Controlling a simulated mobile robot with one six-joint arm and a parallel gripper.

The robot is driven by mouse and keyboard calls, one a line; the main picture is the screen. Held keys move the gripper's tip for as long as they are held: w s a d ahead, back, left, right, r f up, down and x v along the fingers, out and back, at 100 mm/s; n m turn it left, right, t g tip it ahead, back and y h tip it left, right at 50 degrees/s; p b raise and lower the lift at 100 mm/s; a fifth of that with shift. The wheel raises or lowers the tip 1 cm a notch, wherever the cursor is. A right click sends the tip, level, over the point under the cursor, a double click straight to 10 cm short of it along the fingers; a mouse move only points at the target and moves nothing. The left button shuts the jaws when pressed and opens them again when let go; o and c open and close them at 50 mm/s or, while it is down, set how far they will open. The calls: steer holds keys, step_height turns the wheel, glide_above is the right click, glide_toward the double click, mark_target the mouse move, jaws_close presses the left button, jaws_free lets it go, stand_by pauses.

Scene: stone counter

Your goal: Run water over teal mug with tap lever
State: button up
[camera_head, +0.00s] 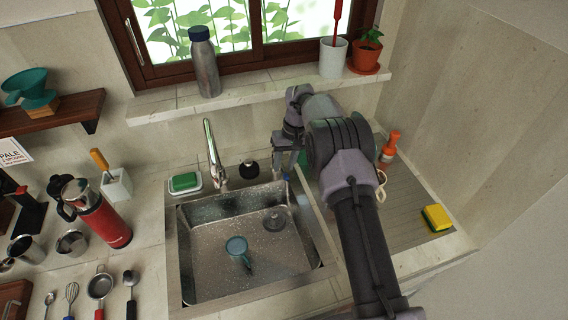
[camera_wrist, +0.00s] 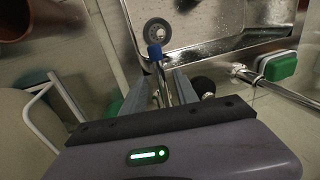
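The teal mug (camera_head: 237,247) lies in the steel sink (camera_head: 200,262), left of the drain. The tap (camera_head: 211,147) stands behind the sink with its spout above the basin; I see no clear water stream. My gripper (camera_head: 284,168) is at the sink's back right corner. In the wrist view, a metal lever with a blue tip (camera_wrist: 155,51) lies between the fingers of my gripper (camera_wrist: 166,78). The fingers look apart, with gaps beside the lever; contact is unclear. The mug's position under the spout cannot be judged exactly.
A green sponge in a dish (camera_head: 185,182) and a black-topped item (camera_head: 249,169) flank the tap. An orange bottle (camera_head: 390,147) and a yellow sponge (camera_head: 436,218) are on the right drainboard. A red press (camera_head: 102,218) stands left. The window ledge is behind my arm.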

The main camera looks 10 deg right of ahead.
steer(key=d+r+p, duration=0.3)
steer(key=r+p, duration=0.1)
steer(key=r, duration=1.3)
steer(key=shift+w, duration=0.3)
steer(key=shift+d, duration=0.1)
steer(key=s+r+m+t+b, duration=0.3)
steer(key=s+r+b, duration=0.5)
steer(key=s+r, duration=0.55)
steer(key=s+f+m+t+b, duration=0.1)
steer(key=s+f, duration=0.5)
steer(key=s, duration=0.7)
steer(key=s+f+m+t+b, duration=0.2)
steer(key=s+f+b, duration=0.3)
steer(key=s, duration=0.8)
steer(key=shift+s+f+m+b, duration=0.3)
steer(key=shift+f+m+b, duration=0.1)
steer(key=shift+f, duration=0.2)
